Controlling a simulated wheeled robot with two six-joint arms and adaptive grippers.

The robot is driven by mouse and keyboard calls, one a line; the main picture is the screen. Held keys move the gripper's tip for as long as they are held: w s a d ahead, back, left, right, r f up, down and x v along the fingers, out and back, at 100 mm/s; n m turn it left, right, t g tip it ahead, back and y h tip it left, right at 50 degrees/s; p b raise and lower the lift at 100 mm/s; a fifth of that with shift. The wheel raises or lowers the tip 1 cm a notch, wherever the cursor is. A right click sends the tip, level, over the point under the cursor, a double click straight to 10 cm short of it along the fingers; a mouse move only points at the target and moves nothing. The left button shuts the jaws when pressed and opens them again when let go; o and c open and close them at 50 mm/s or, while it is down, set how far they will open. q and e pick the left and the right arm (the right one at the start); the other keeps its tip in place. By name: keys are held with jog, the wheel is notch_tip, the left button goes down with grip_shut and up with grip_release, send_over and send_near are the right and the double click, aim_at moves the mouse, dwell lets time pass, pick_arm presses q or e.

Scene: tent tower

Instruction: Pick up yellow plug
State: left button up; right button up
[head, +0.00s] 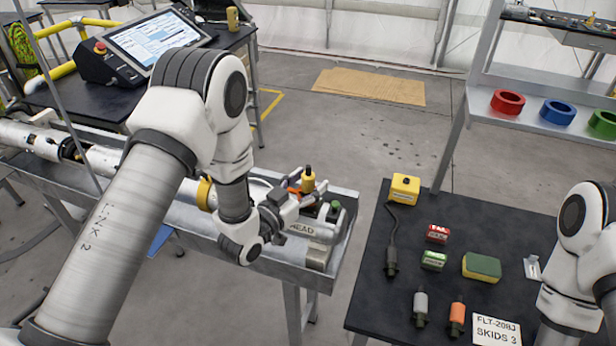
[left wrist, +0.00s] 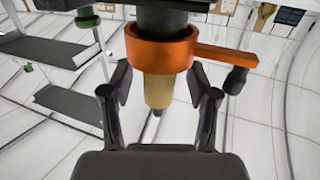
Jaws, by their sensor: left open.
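The yellow plug (head: 308,180) with a dark top stands upright at the right end of the long metal bench. In the left wrist view the yellow plug (left wrist: 158,92) sits through an orange ring (left wrist: 160,48) and lies between the two fingers, with a visible gap on each side. My left gripper (head: 304,194) is open around the plug in the head view; its fingers partly hide the holder. It also shows in the left wrist view (left wrist: 160,84). My right arm enters at the right edge, but its gripper is out of view.
A green-topped item (head: 333,207) stands close right of the gripper. The dark table (head: 400,290) holds a yellow box (head: 404,188), a grey plug (head: 421,304), an orange plug (head: 456,315) and a sponge (head: 481,266). A floor gap separates it from the metal bench (head: 340,245).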

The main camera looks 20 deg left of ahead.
pick_arm(q)
jog(key=shift+w+d, duration=0.1)
grip_shut()
